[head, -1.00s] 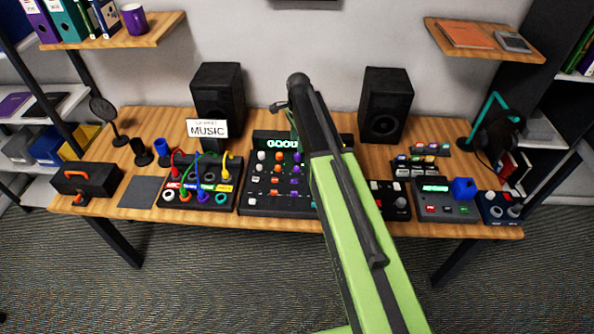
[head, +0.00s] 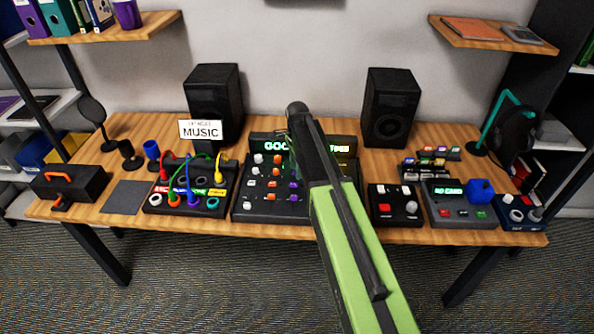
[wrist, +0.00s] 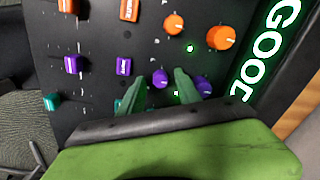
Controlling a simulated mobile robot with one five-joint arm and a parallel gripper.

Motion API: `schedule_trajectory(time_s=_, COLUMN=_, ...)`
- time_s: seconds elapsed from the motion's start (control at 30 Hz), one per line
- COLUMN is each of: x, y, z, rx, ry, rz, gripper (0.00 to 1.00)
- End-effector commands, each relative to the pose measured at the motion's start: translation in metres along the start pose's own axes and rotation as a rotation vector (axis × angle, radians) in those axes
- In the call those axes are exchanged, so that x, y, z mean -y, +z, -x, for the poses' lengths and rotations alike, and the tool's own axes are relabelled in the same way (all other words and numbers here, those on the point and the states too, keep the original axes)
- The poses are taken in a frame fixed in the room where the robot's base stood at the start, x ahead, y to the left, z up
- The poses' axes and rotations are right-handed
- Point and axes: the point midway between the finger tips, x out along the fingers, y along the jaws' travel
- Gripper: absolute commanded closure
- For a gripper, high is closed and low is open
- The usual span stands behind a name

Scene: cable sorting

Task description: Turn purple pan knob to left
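The black mixer panel (head: 265,216) stands mid-table with orange and purple controls and a lit sign reading "GOOD". In the wrist view one purple knob (wrist: 160,79) shows between the two green fingertips of my gripper (wrist: 160,84). A second purple knob (wrist: 203,86) sits to the right of the right finger, partly hidden by it. I cannot read a label telling which is pan. The fingers are apart, with gaps on both sides of the first knob; contact is not clear. In the head view my arm covers the gripper and the panel's right part.
Orange knobs (wrist: 221,37) and purple sliders (wrist: 72,64) are close by on the panel. A patch box with cables (head: 185,200) stands to its left, a small red-button box (head: 395,205) to its right. Two speakers (head: 392,108) stand behind.

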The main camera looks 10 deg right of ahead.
Motion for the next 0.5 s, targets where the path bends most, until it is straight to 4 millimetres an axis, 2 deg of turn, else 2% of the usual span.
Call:
schedule_trajectory(time_s=0.03, x=0.0, y=0.0002, z=0.0002, rx=0.0, ry=0.0, rz=0.0, gripper=0.68)
schedule_trajectory(time_s=0.27, x=-0.0001, y=0.0003, z=0.0001, rx=0.0, ry=0.0, rz=0.0, gripper=0.98)
schedule_trajectory(time_s=0.5, x=-0.0002, y=0.0004, z=0.0, rx=0.0, ry=0.001, rz=0.001, gripper=1.0)
